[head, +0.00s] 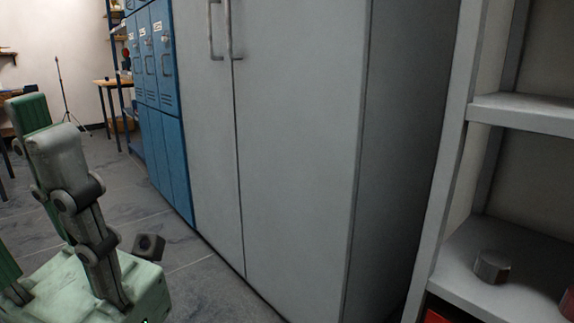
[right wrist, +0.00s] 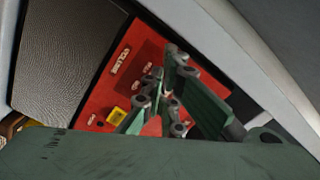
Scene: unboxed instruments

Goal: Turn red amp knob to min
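The red amp panel (right wrist: 106,84) shows in the right wrist view, tilted, with pale lettering and a small yellow patch (right wrist: 117,116). My right gripper (right wrist: 165,112) is in front of it, its green fingers and grey links covering the panel's middle and right part. A bit of red (right wrist: 152,127) shows between the finger parts; I cannot tell if it is the knob or the panel. Whether the fingers touch a knob is hidden. In the head view my left gripper (head: 18,190) is at the left edge, its green pads wide apart and empty. My right gripper is not in the head view.
A tall grey cabinet (head: 293,140) fills the middle of the head view, with blue lockers (head: 165,90) beyond it. A grey shelf unit (head: 525,113) stands at the right, with a metallic piece (head: 492,266) on a lower shelf. Grey floor (head: 215,290) is open at the left.

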